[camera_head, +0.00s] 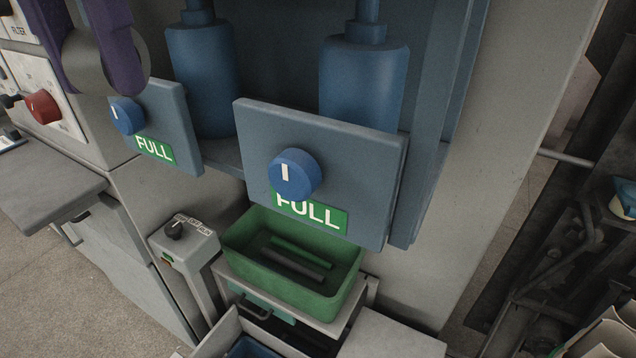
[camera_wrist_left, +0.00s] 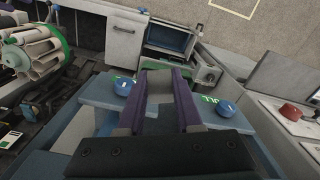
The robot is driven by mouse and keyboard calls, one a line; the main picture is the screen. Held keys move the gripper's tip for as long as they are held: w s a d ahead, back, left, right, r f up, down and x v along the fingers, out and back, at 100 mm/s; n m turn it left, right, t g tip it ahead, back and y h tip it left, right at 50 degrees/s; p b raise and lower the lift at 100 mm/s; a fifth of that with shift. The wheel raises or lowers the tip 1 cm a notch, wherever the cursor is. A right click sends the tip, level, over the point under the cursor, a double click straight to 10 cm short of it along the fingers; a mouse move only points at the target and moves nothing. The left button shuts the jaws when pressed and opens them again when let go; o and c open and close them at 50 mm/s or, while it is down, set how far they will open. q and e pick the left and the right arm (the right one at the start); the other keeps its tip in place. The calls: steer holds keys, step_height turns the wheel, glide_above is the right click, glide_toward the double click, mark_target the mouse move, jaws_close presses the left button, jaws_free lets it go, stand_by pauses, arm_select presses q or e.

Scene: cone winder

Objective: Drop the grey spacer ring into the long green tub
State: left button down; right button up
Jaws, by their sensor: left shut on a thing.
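My left gripper (camera_head: 97,65) is at the top left of the head view, its purple fingers shut on the grey spacer ring (camera_head: 86,52). The ring is held up in front of the machine, partly covered by the fingers. In the left wrist view the ring (camera_wrist_left: 158,88) shows between the purple fingers. The long green tub (camera_head: 288,288) stands lower, right of centre in the head view, beneath the right-hand panel. It is open at the top, with a green bar and a dark bar lying inside. The gripper is well above and left of it. My right gripper is not in view.
Two blue-grey panels (camera_head: 367,160) with blue knobs (camera_head: 294,174) and FULL labels jut out between gripper and tub. A small grey control box (camera_head: 185,247) stands left of the tub. A red knob (camera_head: 43,106) is at the far left.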

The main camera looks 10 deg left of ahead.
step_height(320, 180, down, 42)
steer(key=b, duration=3.8)
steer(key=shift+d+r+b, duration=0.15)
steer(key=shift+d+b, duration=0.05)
steer(key=shift+b, duration=0.15)
